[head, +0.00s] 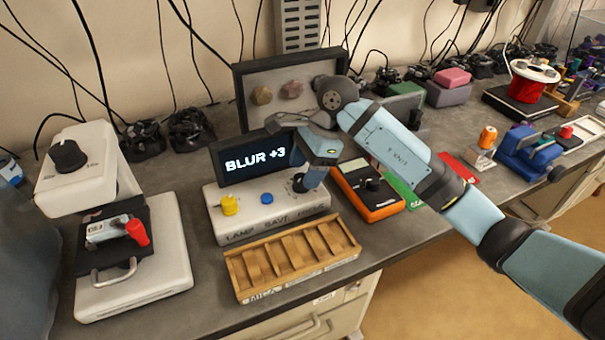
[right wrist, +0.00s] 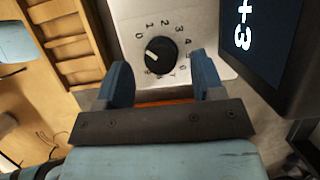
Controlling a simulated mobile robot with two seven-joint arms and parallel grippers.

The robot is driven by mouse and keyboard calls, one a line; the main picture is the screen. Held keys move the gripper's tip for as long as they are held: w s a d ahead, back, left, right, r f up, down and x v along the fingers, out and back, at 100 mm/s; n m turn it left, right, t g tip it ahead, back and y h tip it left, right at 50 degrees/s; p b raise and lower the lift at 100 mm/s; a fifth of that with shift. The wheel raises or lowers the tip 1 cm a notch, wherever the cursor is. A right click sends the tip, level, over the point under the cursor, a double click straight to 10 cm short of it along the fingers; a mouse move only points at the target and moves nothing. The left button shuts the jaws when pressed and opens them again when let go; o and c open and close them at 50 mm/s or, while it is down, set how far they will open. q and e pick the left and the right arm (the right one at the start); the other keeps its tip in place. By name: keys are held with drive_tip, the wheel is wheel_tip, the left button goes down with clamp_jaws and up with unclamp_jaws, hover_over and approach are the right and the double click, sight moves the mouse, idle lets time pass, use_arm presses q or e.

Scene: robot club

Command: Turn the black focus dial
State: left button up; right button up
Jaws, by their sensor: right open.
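The black focus dial (right wrist: 160,55) sits on the white face of the control box, ringed by printed numbers. Its white pointer mark faces upper left in the right wrist view, on the side of the 0. In the head view the dial (head: 299,184) is partly hidden by my right gripper (head: 314,184). In the right wrist view my right gripper (right wrist: 161,75) is open, its blue fingers either side of the dial's lower part, with gaps and nothing held. The screen (head: 256,160) behind the dial reads "BLUR +3". My left gripper is out of view.
The control box (head: 267,223) also carries a yellow knob (head: 230,205) and a blue button (head: 267,198). A wooden slotted tray (head: 293,262) lies in front. An orange meter (head: 369,190) is close on the right. A white device with a large black knob (head: 68,157) stands left.

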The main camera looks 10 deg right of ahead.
drive_tip(key=shift+x, duration=1)
drive_tip(key=c, duration=0.9)
drive_tip(key=shift+f+m, duration=0.1)
drive_tip(key=shift+m, duration=0.2)
